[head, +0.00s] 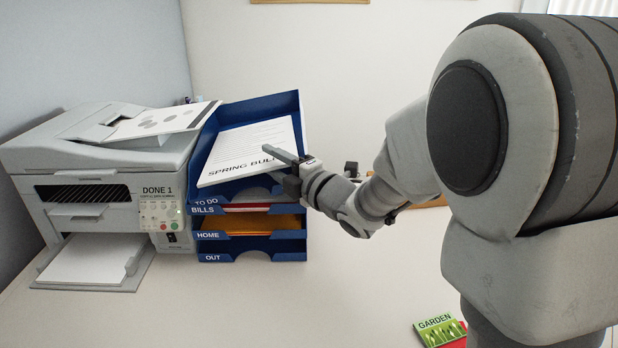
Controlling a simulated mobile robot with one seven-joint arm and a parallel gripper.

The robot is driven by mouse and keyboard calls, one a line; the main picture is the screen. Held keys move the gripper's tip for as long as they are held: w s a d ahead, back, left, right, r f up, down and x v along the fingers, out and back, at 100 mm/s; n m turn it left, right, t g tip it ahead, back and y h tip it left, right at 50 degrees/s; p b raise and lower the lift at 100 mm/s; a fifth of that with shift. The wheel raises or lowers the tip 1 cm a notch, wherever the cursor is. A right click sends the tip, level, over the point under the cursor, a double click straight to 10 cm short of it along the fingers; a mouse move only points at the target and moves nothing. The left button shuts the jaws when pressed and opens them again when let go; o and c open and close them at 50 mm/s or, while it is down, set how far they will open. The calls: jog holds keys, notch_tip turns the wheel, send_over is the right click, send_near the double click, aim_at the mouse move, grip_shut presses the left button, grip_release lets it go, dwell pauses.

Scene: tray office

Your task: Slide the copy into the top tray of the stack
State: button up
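The copy (247,147) is a white sheet headed "SPRING BUL…", the rest of the heading hidden by my gripper. It lies tilted within the top tray of the blue stack (291,112), the one labelled "TO DO", with its front edge near the tray's open front. My gripper (283,168) is at the sheet's front right corner, with one finger over the paper. I cannot tell whether the fingers are closed on the sheet or apart.
The printer (95,190), its display reading "DONE 1", stands left of the stack, with another sheet (165,122) on top. Lower trays hold red and orange papers (262,224). A "GARDEN" booklet (440,330) lies at the front right.

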jog(key=p+v, duration=0.1)
jog(key=v, duration=1.2)
jog(key=shift+s, duration=0.2)
jog(key=shift+d+r, duration=0.2)
jog(key=s+d+m+g+h, duration=0.2)
jog(key=s+d+m+h, duration=0.1)
jog(key=d+m+h, duration=1.05)
jog(key=s+a+f+m+g+y, duration=0.1)
jog(key=s+a+f+m+g, duration=0.15)
jog(key=s+m, duration=0.5)
jog(key=s+a+f+m+g+y, duration=0.1)
jog(key=s+a+m+g+y, duration=0.25)
jog(key=s, duration=0.65)
notch_tip(320, 180, up, 22)
jog(key=m+h+p, duration=0.1)
jog(key=h+p, duration=0.1)
jog(key=p, duration=2.1)
jog(key=shift+w+d+r+g, duration=0.2)
jog(key=shift+w+r+g, duration=0.05)
jog(key=shift+w+g, duration=0.05)
